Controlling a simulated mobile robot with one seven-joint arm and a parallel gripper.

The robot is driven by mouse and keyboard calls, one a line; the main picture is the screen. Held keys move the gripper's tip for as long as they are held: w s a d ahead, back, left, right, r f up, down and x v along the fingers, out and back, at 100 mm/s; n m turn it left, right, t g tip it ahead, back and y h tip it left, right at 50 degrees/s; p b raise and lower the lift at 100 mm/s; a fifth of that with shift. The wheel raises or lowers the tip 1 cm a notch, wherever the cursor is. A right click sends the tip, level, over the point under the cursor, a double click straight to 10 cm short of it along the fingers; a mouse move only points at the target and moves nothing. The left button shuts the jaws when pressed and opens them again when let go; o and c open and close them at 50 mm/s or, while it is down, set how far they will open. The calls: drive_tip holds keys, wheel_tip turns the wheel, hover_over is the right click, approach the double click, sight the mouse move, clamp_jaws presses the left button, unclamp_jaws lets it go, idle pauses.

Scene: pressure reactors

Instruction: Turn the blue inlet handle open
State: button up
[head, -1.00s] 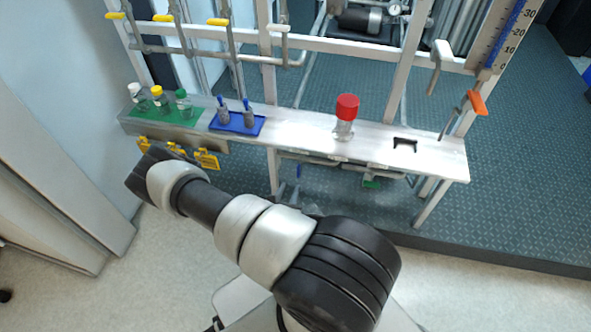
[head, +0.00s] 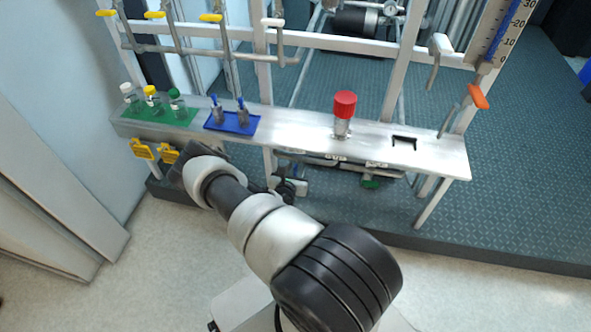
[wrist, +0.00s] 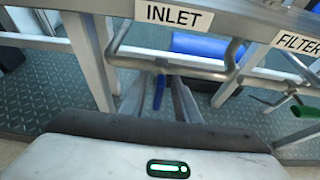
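The blue inlet handle (wrist: 159,92) hangs down from a grey pipe (wrist: 150,64) below the INLET label (wrist: 174,15) in the wrist view. My gripper (wrist: 158,88) is open, with one grey finger on each side of the handle. Gaps show between the handle and both fingers, and I see no contact. In the head view my gripper (head: 291,186) is low under the front edge of the white shelf, partly behind my own arm. I cannot make out the blue handle there.
A green handle (wrist: 305,110) sits to the right under the FILTER label (wrist: 299,43).

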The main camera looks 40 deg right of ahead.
clamp_jaws()
drive_tip(key=shift+w, duration=0.1)
drive_tip(key=n+b, duration=0.1)
drive_tip(key=b, duration=0.1)
drive_tip(key=n+g+h+b, duration=0.1)
drive_tip(key=shift+w+a+f+n+b, duration=0.2)
drive_tip(key=shift+a+f+n+b, duration=0.1)
drive_tip(key=shift+f+b, duration=0.1)
drive_tip(key=n+h+b, duration=0.1)
drive_tip(key=n+h, duration=0.1)
drive_tip(key=n, duration=0.1)
drive_tip(key=n+g+h+b, duration=0.1)
drive_tip(key=n+b, duration=0.1)
drive_tip(key=n, duration=0.2)
drive_tip(key=f+n+g+h+b, duration=0.1)
drive_tip(key=n+h+b, duration=0.1)
drive_tip(key=n, duration=0.1)
drive_tip(key=shift+w+a+n+h, duration=0.25)
drive_tip(key=shift+w+n+h, duration=0.05)
drive_tip(key=shift+n, duration=0.1)
idle(0.6)
